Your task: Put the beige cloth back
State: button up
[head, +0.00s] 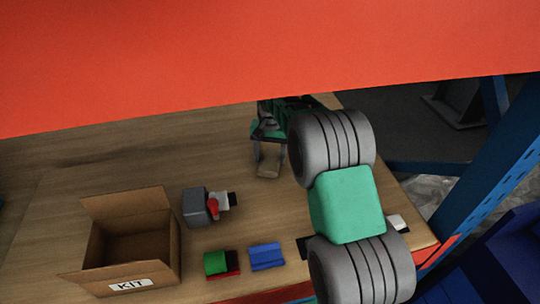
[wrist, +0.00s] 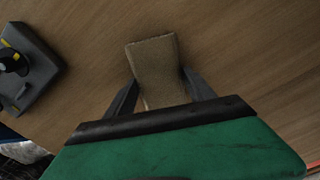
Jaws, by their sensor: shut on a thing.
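The beige cloth (wrist: 153,62) is a small folded pad between my fingers in the wrist view. My gripper (wrist: 160,84) is shut on it, with one dark finger on each side. In the head view my gripper (head: 269,160) is low over the wooden table, near its far side, with the cloth (head: 268,172) at its fingertips. I cannot tell whether the cloth touches the table.
An open cardboard box marked KIT (head: 155,259) stands at the front left. A grey block with a red part (head: 195,207), a green and red item (head: 217,263) and a blue item (head: 266,256) lie right of it. An orange panel (head: 250,50) spans the top.

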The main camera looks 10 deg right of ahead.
aim_at(270, 157)
jog(key=o, duration=1.3)
jog(key=shift+f, duration=0.1)
jog(key=shift+r, duration=0.45)
jog(key=s+r+n+b, duration=0.1)
jog(key=s+r, duration=0.3)
jog(key=r, duration=1)
jog(key=s+f+n+t, duration=0.1)
jog(key=s+f, duration=0.1)
jog(key=s, duration=0.5)
jog(key=s+f+n+t, duration=0.1)
jog(key=s+f, duration=0.1)
jog(key=s, duration=0.5)
jog(key=s+f+n+t, duration=0.1)
jog(key=s+f+t, duration=0.1)
jog(key=s, duration=0.6)
jog(key=shift+s+a+f+n, duration=0.15)
jog(key=shift+f+n, duration=0.1)
jog(key=shift+n, duration=0.15)
